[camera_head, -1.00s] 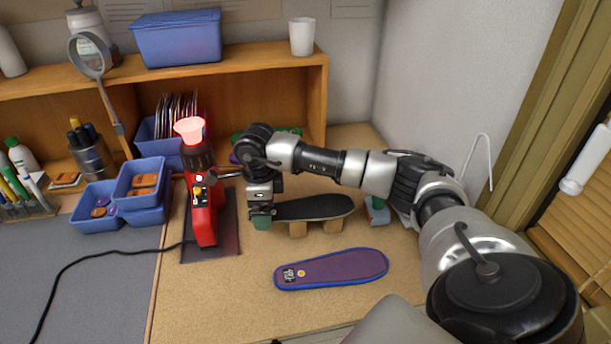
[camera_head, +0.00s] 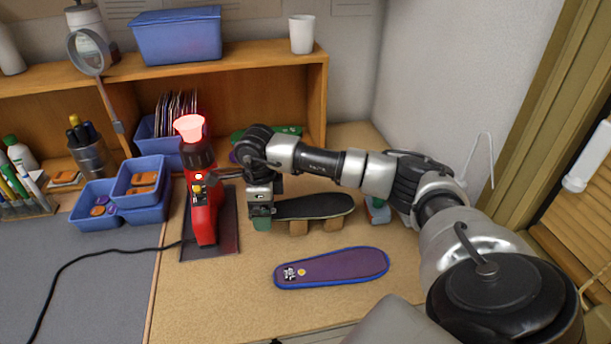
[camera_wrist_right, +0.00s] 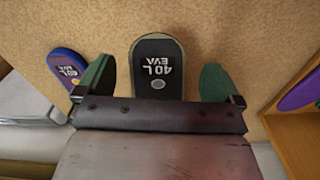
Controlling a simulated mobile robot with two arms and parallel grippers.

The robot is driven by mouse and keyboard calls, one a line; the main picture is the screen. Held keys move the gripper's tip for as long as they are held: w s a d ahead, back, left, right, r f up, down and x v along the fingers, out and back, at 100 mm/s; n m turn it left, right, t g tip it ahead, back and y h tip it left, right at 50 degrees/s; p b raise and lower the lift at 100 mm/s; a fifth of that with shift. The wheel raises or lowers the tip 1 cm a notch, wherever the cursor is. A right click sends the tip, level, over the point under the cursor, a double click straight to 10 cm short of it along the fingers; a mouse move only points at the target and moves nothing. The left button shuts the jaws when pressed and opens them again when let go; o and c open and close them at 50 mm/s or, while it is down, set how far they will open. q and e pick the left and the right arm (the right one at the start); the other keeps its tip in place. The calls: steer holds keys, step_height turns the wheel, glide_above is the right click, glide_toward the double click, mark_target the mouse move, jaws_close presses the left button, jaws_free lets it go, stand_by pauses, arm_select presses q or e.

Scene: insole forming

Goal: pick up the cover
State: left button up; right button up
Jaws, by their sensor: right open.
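A dark, insole-shaped piece (camera_head: 315,206) rests raised on wooden blocks (camera_head: 299,228). In the right wrist view its rounded end (camera_wrist_right: 158,60) carries the print "40 L EVA". A purple insole-shaped piece with a blue edge (camera_head: 330,268) lies flat on the bench in front of it; the right wrist view shows its printed end (camera_wrist_right: 67,66). I cannot tell for sure which is the cover. My right gripper (camera_head: 262,222) is open, its green fingers (camera_wrist_right: 157,78) on either side of the dark piece's end, with gaps visible. My left gripper is not in view.
A red heat tool (camera_head: 203,210) with a glowing top stands on a dark plate (camera_head: 222,243) just left of my right gripper. Blue bins (camera_head: 147,210) and a wooden shelf (camera_head: 312,95) are behind and left. The cork bench (camera_head: 215,305) is clear in front.

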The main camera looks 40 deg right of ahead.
steer(key=c, duration=1)
steer(key=shift+o, duration=0.2)
